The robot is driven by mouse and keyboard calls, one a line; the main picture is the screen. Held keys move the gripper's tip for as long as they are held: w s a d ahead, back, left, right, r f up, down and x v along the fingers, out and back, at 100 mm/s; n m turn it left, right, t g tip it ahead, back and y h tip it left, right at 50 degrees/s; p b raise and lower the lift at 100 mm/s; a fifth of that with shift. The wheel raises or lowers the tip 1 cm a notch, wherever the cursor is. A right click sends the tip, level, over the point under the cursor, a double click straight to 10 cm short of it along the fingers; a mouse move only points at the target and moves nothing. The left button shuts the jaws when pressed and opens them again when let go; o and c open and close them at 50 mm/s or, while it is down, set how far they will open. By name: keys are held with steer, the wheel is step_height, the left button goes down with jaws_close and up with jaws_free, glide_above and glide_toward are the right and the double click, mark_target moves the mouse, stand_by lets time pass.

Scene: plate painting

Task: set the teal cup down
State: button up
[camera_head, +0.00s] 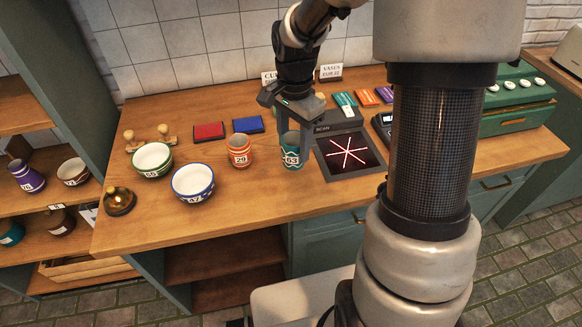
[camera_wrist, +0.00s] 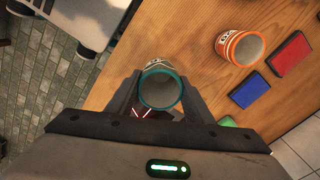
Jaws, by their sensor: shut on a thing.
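The teal cup (camera_head: 290,152) stands upright in my gripper (camera_head: 292,140) in the head view, at the left edge of the scan pad (camera_head: 335,165). A white pattern and a number label show on its side. In the wrist view the teal cup (camera_wrist: 160,88) is seen from above, open and empty, between the two fingers of my gripper (camera_wrist: 158,95). The gripper is shut on it. I cannot tell whether its base touches the wooden counter (camera_head: 255,195).
An orange cup (camera_head: 239,150) stands just left of the teal cup. A blue bowl (camera_head: 193,183), a green bowl (camera_head: 152,160) and a brass bell (camera_head: 119,201) are further left. Red (camera_head: 209,131) and blue (camera_head: 248,124) pads lie behind. The counter in front of the orange cup is clear.

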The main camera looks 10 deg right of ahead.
mark_target(293, 162)
steer(key=shift+f, duration=3.05)
steer(key=shift+f+b, duration=0.15)
steer(key=shift+b, duration=0.15)
steer(key=o, duration=1.2)
